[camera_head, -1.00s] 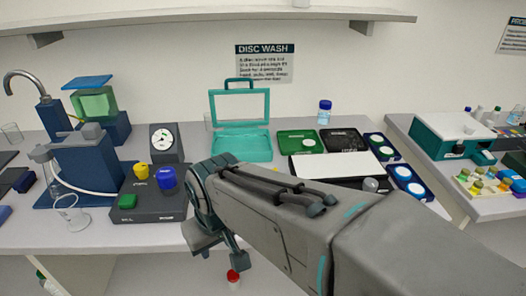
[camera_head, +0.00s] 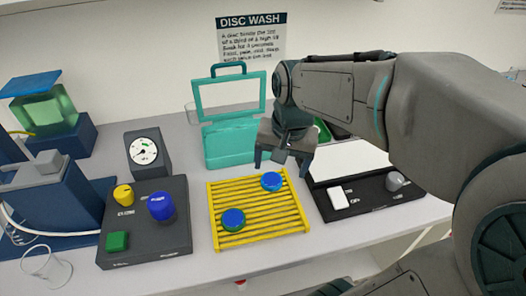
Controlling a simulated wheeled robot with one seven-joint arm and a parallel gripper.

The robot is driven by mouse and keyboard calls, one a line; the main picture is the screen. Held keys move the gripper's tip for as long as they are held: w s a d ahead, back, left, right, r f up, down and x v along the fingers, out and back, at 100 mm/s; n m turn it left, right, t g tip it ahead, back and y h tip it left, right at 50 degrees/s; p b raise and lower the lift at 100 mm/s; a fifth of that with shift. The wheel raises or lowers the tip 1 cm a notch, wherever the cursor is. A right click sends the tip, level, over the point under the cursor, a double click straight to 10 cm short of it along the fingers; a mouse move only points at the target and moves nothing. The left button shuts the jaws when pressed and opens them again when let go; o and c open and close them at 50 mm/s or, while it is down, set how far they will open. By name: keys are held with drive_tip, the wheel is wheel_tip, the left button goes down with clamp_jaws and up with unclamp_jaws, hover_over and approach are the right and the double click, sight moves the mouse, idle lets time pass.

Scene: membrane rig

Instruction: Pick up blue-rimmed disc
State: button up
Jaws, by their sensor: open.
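Two blue discs lie on a yellow slatted rack (camera_head: 243,245) on the bench. One disc (camera_head: 233,219) is near the rack's front left, the other disc (camera_head: 271,181) near its back right. Their tops look blue, with greenish marks; I cannot tell rim from face clearly. My gripper (camera_head: 281,168) is open and empty, pointing down with its fingers apart. In the picture it sits just behind and above the back right disc, apart from it.
A black control box with a blue knob (camera_head: 161,207) stands left of the rack. A teal case (camera_head: 230,143) with an open lid is behind. A black tray with a white panel (camera_head: 350,160) is at right. A clear beaker (camera_head: 43,264) stands front left.

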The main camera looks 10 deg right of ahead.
sight(272, 179)
drive_tip(key=w+r+m+g+p, duration=0.1)
drive_tip(key=w+m, duration=0.4)
drive_tip(key=w, duration=0.2)
drive_tip(key=shift+h, duration=0.3)
drive_tip(key=f, duration=1.3)
drive_tip(key=shift+w+d+f, duration=0.1)
drive_tip(key=shift+w+d, duration=0.1)
drive_tip(key=c, duration=1.1)
